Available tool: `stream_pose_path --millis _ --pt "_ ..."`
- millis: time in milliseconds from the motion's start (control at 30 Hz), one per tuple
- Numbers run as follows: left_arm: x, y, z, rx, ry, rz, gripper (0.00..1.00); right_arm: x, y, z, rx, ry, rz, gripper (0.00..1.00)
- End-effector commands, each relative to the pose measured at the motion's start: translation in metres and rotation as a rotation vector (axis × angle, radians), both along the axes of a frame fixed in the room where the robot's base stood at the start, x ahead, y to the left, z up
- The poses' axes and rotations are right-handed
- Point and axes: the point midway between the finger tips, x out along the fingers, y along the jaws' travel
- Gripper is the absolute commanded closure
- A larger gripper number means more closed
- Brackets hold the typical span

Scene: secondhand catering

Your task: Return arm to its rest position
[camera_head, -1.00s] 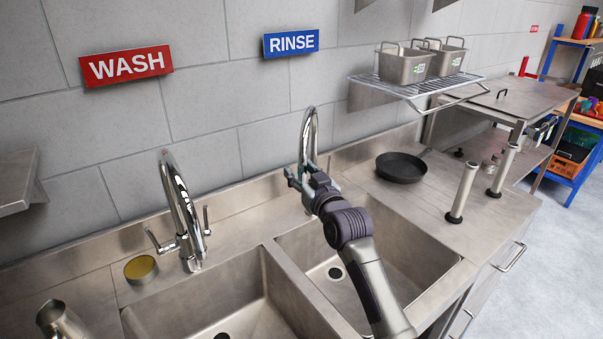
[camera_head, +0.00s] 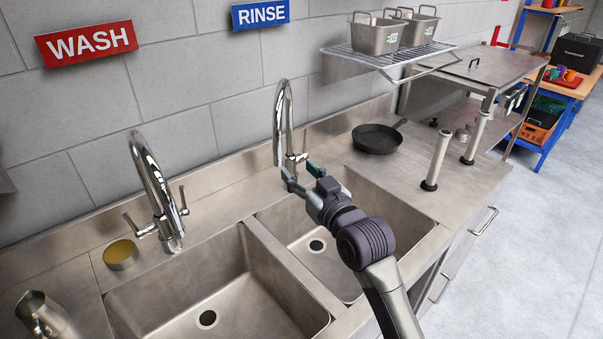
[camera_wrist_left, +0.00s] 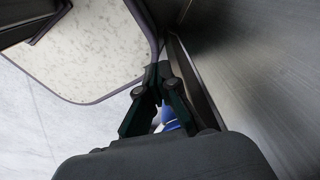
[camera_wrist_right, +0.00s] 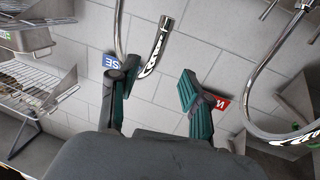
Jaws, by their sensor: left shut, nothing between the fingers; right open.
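My right gripper (camera_head: 300,176) is over the back of the rinse sink (camera_head: 405,220), just in front of and right of the rinse tap (camera_head: 282,115). Its fingers are spread with nothing between them; they also show apart in the right wrist view (camera_wrist_right: 155,88), with a curved tap spout (camera_wrist_right: 160,45) beyond. My left gripper is outside the head view. In the left wrist view, my left gripper (camera_wrist_left: 160,78) has its fingertips together and holds nothing. It is beside a dark metallic panel (camera_wrist_left: 255,50), above a pale floor.
The wash tap (camera_head: 150,185) stands behind the left basin (camera_head: 225,285). A yellow-topped tin (camera_head: 121,255) and a metal jug (camera_head: 42,315) sit at left. A black pan (camera_head: 377,139) and upright cylinder (camera_head: 437,160) stand right of the sinks. A wire shelf (camera_head: 350,52) overhangs the counter.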

Motion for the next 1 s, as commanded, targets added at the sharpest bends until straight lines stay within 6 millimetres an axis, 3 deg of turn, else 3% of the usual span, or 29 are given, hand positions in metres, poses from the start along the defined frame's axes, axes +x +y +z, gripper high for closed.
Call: stream_pose_path --millis 300,367,467,667,800,1000 --pt "0.000 0.000 0.000 0.000 0.000 0.000 1.00 -0.002 -0.002 -0.005 -0.003 0.012 -0.003 0.51" --pt "0.000 0.000 0.000 0.000 0.000 0.000 1.00 -0.007 -0.006 -0.015 -0.011 0.039 -0.009 0.51" --pt "0.000 -0.001 0.000 -0.001 0.000 0.000 1.00 -0.024 -0.019 -0.050 -0.040 0.134 -0.029 0.51" --pt "0.001 -0.001 0.000 -0.001 -0.001 0.000 1.00 -0.094 -0.062 -0.144 -0.134 0.430 -0.093 0.51" --pt "0.001 -0.001 0.000 -0.001 -0.001 0.000 1.00 -0.159 -0.095 -0.197 -0.206 0.644 -0.143 0.51" --pt "0.001 -0.001 0.000 -0.001 -0.001 0.000 1.00 -0.244 -0.133 -0.241 -0.294 0.896 -0.203 0.51"
